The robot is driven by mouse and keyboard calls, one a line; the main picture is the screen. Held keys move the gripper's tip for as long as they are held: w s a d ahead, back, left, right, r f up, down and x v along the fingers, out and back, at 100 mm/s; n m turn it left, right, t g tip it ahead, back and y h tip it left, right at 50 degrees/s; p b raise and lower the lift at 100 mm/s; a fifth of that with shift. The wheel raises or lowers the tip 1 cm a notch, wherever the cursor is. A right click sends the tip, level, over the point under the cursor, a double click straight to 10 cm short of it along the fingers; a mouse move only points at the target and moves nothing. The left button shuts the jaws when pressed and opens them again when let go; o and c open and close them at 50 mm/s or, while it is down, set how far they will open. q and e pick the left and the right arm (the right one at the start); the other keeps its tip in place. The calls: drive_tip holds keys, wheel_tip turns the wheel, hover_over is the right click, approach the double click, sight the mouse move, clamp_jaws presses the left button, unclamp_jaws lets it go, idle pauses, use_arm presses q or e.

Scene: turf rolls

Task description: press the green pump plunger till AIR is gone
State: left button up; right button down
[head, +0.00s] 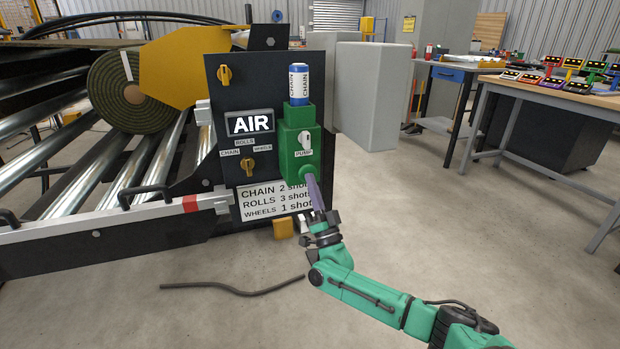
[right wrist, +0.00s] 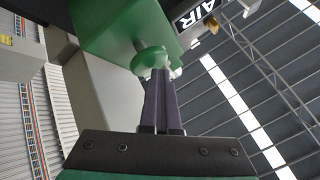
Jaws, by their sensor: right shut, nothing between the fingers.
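The green pump (head: 291,135) is mounted on the right side of a dark control panel. Its round green plunger (head: 308,173) sticks out low on the pump; in the right wrist view the plunger knob (right wrist: 150,59) sits under the green pump body (right wrist: 125,25). The AIR sign (head: 250,123) shows bright white letters. My right gripper (head: 311,178) has its purple fingers shut and empty, with the tips at the plunger knob. In the right wrist view the fingertips (right wrist: 160,72) overlap the knob's edge; I cannot tell whether they press on it. My left gripper is out of view.
A blue-capped CHAIN bottle (head: 299,86) stands on the pump. The turf roll (head: 130,92) lies on rollers at left. A dark hose (head: 232,288) lies on otherwise open floor.

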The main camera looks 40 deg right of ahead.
drive_tip(key=shift+w+d+b, duration=0.2)
drive_tip(key=shift+w+b, duration=0.35)
idle(0.4)
drive_tip(key=shift+r, duration=0.1)
drive_tip(key=shift+s+a+y+p, duration=0.15)
drive_tip(key=shift+s+y+p, duration=0.2)
drive_tip(key=shift+p, duration=0.25)
drive_tip(key=shift+s+a+p, duration=0.25)
drive_tip(key=shift+s+p, duration=0.35)
drive_tip(key=shift+s+a+p, duration=0.2)
drive_tip(key=shift+s+p, duration=0.4)
drive_tip(key=shift+f, duration=0.2)
drive_tip(key=s+p, duration=0.1)
drive_tip(key=s+a+p, duration=0.1)
drive_tip(key=s+p, duration=0.2)
drive_tip(key=shift+s+a, duration=0.35)
drive_tip(key=shift+s, duration=0.05)
